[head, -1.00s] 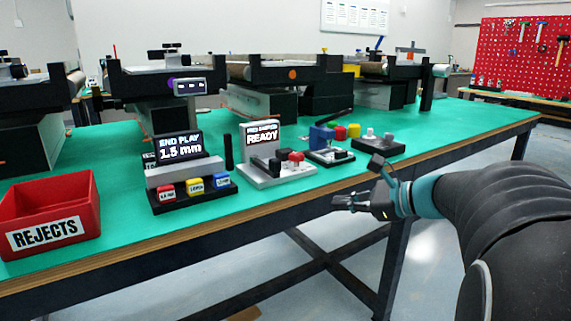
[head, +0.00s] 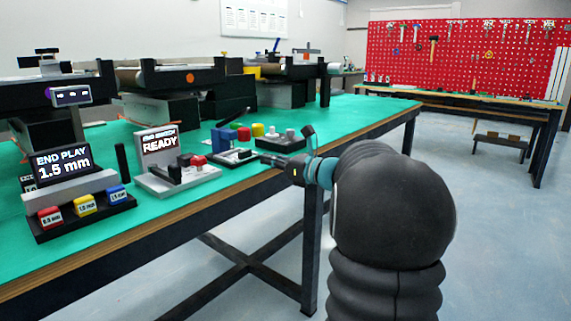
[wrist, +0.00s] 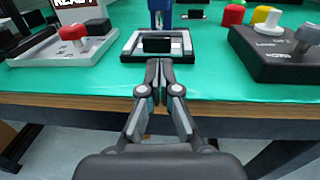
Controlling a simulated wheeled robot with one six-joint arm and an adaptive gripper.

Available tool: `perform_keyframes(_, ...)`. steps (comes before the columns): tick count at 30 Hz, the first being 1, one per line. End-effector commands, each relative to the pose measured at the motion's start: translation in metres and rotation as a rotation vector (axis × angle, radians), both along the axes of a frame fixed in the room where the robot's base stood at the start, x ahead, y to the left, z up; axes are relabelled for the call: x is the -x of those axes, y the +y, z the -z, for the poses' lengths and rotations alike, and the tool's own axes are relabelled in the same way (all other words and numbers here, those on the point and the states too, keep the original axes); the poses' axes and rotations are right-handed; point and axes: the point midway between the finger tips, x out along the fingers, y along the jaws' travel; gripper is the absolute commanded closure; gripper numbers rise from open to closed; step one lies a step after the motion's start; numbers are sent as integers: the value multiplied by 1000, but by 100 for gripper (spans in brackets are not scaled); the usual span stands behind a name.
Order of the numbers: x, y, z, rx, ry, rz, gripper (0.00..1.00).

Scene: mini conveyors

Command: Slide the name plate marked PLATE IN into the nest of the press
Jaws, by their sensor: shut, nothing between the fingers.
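My gripper (wrist: 160,70) is shut and empty, with its fingertips at the table's front edge in the wrist view. In the head view my gripper (head: 268,161) reaches toward the table from the right. Just beyond the tips is a small fixture with a pale-rimmed base (wrist: 130,48) and a blue upright (wrist: 160,12), likely the press; it also shows in the head view (head: 232,156). A black rectangular piece (wrist: 156,45) is in its base, partly behind the fingertips. I cannot read PLATE IN on any plate, and cannot tell whether this piece is the plate.
A grey station with a red knob (wrist: 73,33) and READY screen (head: 160,143) stands left. A black control box (wrist: 270,45) with knobs and blurred lettering stands right. Further left are the END PLAY gauge (head: 62,164) and coloured blocks. Conveyors (head: 170,75) line the back.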

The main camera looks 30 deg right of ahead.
Motion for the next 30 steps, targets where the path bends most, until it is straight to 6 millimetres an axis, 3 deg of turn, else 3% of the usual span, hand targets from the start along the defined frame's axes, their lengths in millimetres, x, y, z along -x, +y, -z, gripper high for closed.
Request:
perform_keyframes(3, -18, 9, 0, 0, -1, -2, 100)
perform_keyframes(9, -37, 18, 0, 1, 0, -2, 100)
perform_keyframes(23, -42, 21, 0, 1, 0, 0, 100)
perform_keyframes(30, -59, 29, -1, 1, 0, -2, 100)
